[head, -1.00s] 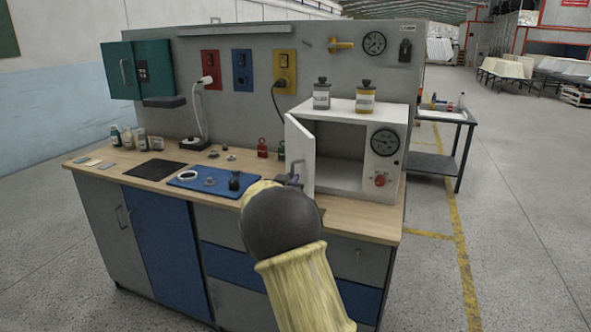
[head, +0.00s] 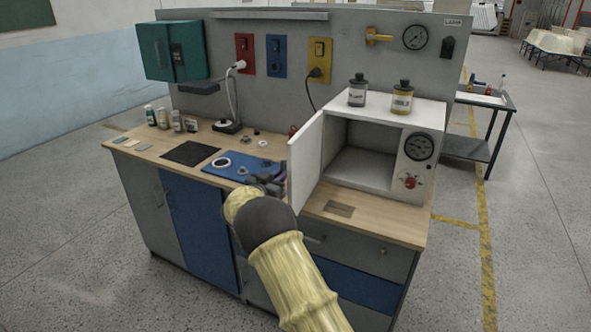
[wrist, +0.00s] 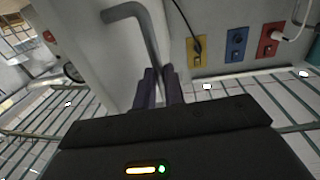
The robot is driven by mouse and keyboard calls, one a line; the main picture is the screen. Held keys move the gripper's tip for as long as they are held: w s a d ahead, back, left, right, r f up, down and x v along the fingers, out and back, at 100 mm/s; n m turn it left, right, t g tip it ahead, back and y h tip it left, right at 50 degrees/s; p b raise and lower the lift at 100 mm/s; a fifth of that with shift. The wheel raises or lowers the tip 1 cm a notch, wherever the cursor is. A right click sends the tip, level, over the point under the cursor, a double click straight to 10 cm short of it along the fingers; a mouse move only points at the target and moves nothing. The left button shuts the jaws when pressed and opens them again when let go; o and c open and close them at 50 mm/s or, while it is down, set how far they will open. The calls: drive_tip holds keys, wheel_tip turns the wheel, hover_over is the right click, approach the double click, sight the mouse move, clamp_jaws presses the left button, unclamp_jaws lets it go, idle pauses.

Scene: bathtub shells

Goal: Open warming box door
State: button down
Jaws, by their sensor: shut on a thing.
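The white warming box (head: 362,160) stands on the right of the wooden worktop, its door (head: 306,163) swung wide open to the left. The inside of the box looks empty. My gripper (head: 273,183) is at the outer side of the door. In the wrist view my gripper (wrist: 160,88) is shut on the grey bent door handle (wrist: 148,35), with its dark fingers around the handle's lower end. The white door (wrist: 105,60) also shows there, to the left of the fingers. In the head view my arm and the door hide the handle.
Two lidded jars, one grey (head: 357,90) and one yellow (head: 402,98), stand on top of the box. A blue mat (head: 240,166) with small parts lies left of my gripper. Several bottles (head: 163,118) stand at the worktop's left. The floor in front is clear.

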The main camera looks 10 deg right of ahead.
drive_tip(key=shift+w+a+r, duration=0.15)
drive_tip(key=shift+w+a, duration=0.2)
drive_tip(key=shift+w, duration=0.15)
drive_tip(key=c, duration=1.5)
unclamp_jaws()
drive_tip(key=shift+d, duration=0.5)
drive_tip(key=shift+s+a, duration=0.15)
drive_tip(key=shift+a, duration=0.3)
drive_tip(key=b+v, duration=0.2)
drive_tip(key=v, duration=1.5)
drive_tip(key=shift+s+a, duration=0.1)
drive_tip(key=shift+a, duration=0.05)
